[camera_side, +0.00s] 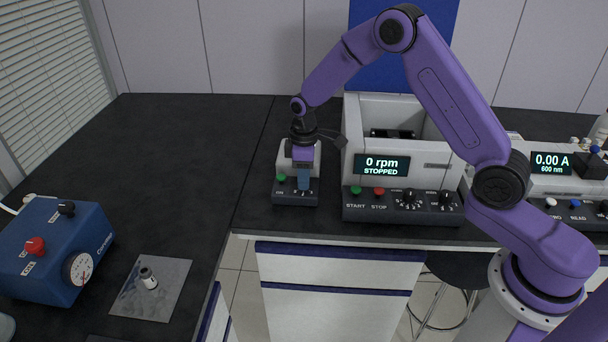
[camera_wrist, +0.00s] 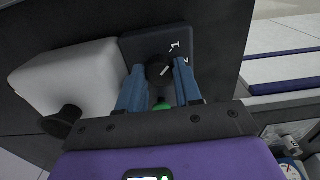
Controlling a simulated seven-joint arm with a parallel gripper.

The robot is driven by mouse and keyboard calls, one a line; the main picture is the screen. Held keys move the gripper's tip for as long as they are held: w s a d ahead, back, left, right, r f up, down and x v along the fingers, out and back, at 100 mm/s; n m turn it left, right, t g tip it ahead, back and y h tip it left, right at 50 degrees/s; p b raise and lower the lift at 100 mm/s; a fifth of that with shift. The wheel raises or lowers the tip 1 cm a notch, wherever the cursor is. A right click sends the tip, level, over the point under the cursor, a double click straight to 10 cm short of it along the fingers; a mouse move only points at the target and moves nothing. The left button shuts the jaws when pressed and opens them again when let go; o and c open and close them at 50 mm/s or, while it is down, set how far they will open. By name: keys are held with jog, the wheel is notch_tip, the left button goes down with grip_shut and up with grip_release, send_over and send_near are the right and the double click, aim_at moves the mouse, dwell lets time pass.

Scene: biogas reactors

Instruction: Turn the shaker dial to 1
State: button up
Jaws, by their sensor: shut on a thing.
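The shaker is a small white unit (camera_side: 313,152) with a dark front panel (camera_side: 282,194) and a green button (camera_side: 281,177). Its round black dial (camera_wrist: 158,73) shows in the wrist view, with a short white pointer line slanting up and right, roughly toward a printed "1" (camera_wrist: 176,46). A partly covered mark, perhaps a "2", is beside the right finger. My gripper (camera_side: 304,186) points down at the panel, and its blue fingers (camera_wrist: 160,70) are shut on the dial, one on each side. In the side view my gripper hides the dial.
A larger machine (camera_side: 402,175) reading "0 rpm STOPPED" stands close on the right, with buttons and knobs below. Another instrument (camera_side: 550,165) reads "0.00 A". A blue box (camera_side: 55,250) with a gauge and a vial (camera_side: 148,279) on a grey plate are at left. The left bench is mostly clear.

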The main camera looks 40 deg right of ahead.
jog(key=o, duration=1)
jog(key=shift+o, duration=0.2)
